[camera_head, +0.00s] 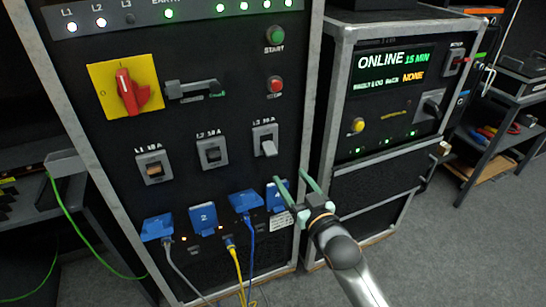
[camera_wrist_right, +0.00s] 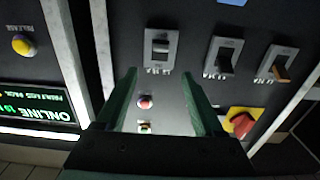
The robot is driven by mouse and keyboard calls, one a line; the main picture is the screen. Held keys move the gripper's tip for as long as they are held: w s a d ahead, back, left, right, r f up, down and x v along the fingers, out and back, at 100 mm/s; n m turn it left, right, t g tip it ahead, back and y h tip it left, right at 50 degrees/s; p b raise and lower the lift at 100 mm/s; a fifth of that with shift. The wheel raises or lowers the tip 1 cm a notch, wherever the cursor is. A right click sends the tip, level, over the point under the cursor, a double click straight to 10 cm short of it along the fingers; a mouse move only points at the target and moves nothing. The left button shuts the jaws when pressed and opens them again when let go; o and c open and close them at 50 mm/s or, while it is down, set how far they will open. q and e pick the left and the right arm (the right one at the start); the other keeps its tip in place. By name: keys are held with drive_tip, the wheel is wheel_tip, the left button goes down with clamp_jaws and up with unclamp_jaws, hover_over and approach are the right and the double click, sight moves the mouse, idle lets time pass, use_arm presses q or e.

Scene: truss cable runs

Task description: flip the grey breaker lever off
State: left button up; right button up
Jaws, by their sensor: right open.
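The grey breaker lever (camera_head: 269,147) is on the L3 breaker, the rightmost of three on the dark panel; its pale handle sits at the lower part of its plate. In the right wrist view, which is turned over, the grey lever (camera_wrist_right: 160,47) is just beyond the fingertips, roughly centred between them. My right gripper (camera_head: 290,177) is open and empty, below and slightly right of the grey lever, in front of the panel near the blue sockets. Its two green fingers (camera_wrist_right: 160,79) are apart in the wrist view. My left gripper does not show.
The L2 breaker with a black lever (camera_head: 212,153) and the L1 breaker with a brown lever (camera_head: 155,171) are to the left. A red rotary switch (camera_head: 130,92) and a red stop button (camera_head: 275,84) are above. Blue sockets (camera_head: 202,217) with cables are below.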

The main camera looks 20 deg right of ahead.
sight(271, 151)
drive_tip(key=w, duration=1.1)
drive_tip(key=shift+w+a+b, duration=0.25)
drive_tip(key=shift+w+b, duration=0.05)
drive_tip(key=shift+b, duration=0.05)
drive_tip(key=shift+c, duration=0.2)
clamp_jaws()
